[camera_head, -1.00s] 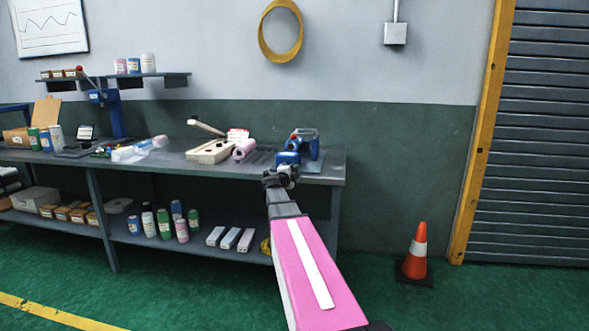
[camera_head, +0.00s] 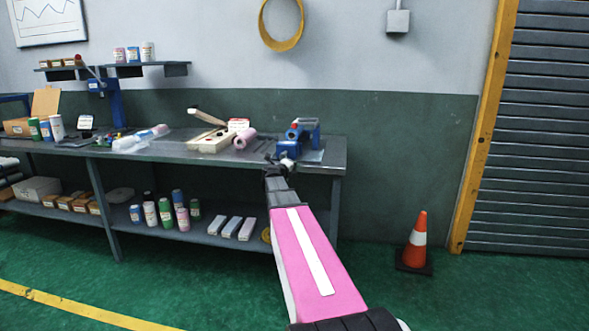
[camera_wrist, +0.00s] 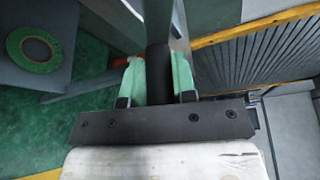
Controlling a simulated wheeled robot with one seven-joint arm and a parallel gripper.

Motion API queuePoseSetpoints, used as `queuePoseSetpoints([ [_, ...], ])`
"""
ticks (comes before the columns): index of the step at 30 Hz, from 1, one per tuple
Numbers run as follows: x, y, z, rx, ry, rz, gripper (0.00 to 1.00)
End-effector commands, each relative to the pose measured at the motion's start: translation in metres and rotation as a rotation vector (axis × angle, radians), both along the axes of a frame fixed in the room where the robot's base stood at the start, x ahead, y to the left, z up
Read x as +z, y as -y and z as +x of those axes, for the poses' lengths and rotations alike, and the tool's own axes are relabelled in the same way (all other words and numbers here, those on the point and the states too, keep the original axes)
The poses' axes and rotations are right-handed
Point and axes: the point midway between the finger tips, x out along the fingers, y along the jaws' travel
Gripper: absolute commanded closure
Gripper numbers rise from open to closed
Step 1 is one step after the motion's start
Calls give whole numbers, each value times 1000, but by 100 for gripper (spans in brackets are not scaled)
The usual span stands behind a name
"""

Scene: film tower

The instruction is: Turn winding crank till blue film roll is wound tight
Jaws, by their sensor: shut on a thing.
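A blue winder (camera_head: 306,130) stands at the right end of the workbench, with a rounded blue part (camera_head: 287,148) on its near side and a small red part on top. My gripper (camera_wrist: 158,82) is at the near side of the winder, at the bench's front edge. In the wrist view its two pale green fingers stand on either side of a dark upright cylinder, the crank handle (camera_wrist: 158,62), and are shut on it. In the head view the handle is mostly hidden by my gripper. I cannot tell how tightly the blue film is wound.
The workbench (camera_head: 180,153) holds a cream device with a raised lever (camera_head: 208,118), a pink roll (camera_head: 245,138) and bottles. Its lower shelf holds bottles and boxes. An orange cone (camera_head: 416,240) stands on the right floor. The green floor around it is clear.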

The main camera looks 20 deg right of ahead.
Motion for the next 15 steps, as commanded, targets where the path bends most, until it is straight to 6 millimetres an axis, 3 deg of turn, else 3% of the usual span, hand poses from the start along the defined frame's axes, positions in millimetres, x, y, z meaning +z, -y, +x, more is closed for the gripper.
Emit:
queuePoseSetpoints([
  [10,-1,0,-1,-1,1,2,100],
  [11,-1,0,-1,-1,1,2,71],
  [12,-1,0,-1,-1,1,2,58],
  [13,-1,0,-1,-1,1,2,49],
  [15,-1,0,-1,-1,1,2,49],
])
